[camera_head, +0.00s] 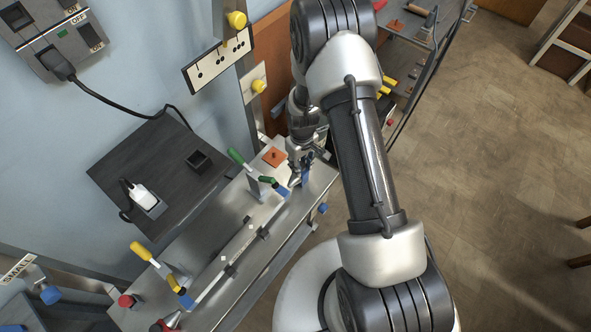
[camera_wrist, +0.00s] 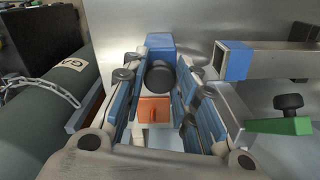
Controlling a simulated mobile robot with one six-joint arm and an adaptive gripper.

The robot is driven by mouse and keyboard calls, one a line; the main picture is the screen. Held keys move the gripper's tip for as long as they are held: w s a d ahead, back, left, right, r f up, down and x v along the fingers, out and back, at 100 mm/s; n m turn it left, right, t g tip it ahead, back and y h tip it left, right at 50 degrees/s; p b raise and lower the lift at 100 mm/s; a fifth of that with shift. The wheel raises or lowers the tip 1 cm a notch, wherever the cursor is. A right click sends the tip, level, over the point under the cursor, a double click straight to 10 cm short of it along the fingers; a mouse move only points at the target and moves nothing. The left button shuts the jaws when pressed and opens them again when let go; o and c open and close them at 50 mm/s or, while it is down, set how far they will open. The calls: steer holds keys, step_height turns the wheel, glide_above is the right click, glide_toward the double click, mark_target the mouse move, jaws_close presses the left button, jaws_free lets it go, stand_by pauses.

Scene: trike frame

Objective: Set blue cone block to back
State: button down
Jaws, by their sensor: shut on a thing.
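The blue cone block (camera_wrist: 160,42) shows between my fingertips in the wrist view, with a round black part in front of it. My gripper (camera_wrist: 161,70) is shut on this block. In the head view my gripper (camera_head: 301,160) points down over the far end of the metal bench, and the blue block (camera_head: 306,174) shows at its tips. The fingers hide part of the block, and I cannot tell whether its base touches the bench.
A metal tube with a blue end (camera_wrist: 238,60) lies right of the block. A green clamp handle (camera_head: 236,157) and an orange plate (camera_head: 274,156) are left of my gripper. A yellow-handled clamp (camera_head: 141,251) stands at the bench's near end.

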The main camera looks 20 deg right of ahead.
steer(key=shift+w+d, duration=0.15)
steer(key=c, duration=1.3)
jaws_free()
steer(key=shift+d, duration=0.1)
step_height(320, 180, up, 12)
